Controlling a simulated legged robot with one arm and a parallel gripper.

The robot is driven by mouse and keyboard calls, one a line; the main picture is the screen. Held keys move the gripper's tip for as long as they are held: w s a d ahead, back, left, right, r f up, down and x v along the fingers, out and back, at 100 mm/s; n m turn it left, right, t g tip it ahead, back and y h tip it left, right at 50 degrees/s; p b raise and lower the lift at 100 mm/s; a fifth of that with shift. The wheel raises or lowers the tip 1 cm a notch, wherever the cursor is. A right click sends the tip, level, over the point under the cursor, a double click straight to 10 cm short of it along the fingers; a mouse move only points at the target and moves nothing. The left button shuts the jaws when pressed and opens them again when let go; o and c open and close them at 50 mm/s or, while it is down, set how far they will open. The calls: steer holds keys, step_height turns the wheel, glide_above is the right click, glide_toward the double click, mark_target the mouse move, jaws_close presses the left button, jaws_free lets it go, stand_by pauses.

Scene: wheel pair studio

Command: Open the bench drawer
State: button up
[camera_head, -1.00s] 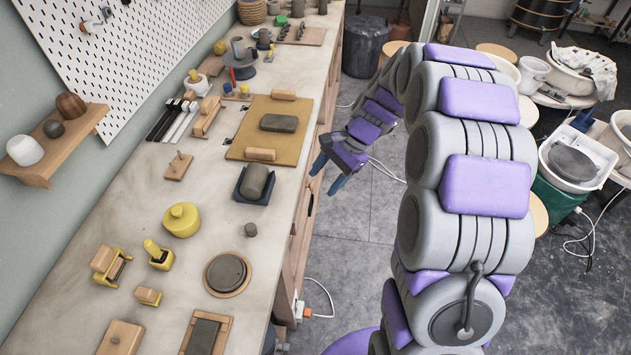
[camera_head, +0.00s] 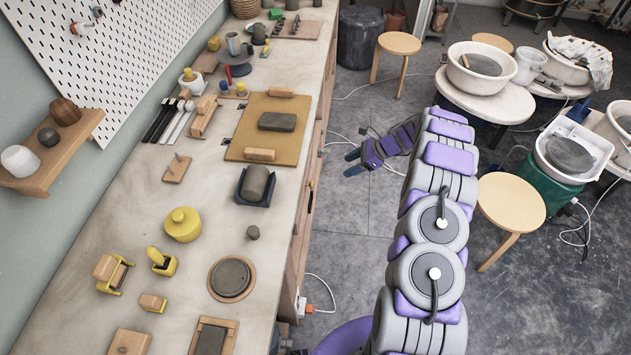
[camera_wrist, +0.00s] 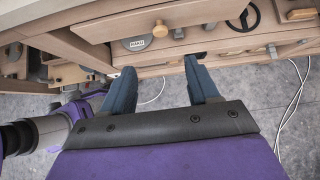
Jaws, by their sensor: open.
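The wooden bench (camera_head: 95,290) runs along the left of the head view, its front side facing the open floor. A dark handle (camera_head: 311,196) shows on that front. The drawer's outline is hard to make out from here. My gripper (camera_head: 350,163) is off the bench front, over the floor, beyond the handle, with its blue fingers pointing left at the bench. In the wrist view my gripper (camera_wrist: 160,78) has its two fingers wide apart and nothing between them. The wooden bench front lies ahead, with a small dark part near the right fingertip.
The bench top holds a tan board (camera_head: 240,137), a yellow pot (camera_head: 183,224), a dark clay disc (camera_head: 231,279) and tools. A stool (camera_head: 511,203) and pottery wheels stand on the right. White cables cross the grey floor between.

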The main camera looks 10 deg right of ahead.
steer(key=b+x, duration=0.2)
steer(key=x, duration=1.5)
steer(key=shift+f+b, duration=0.25)
steer(key=shift+b, duration=0.1)
steer(key=shift+w, duration=0.1)
jaws_close()
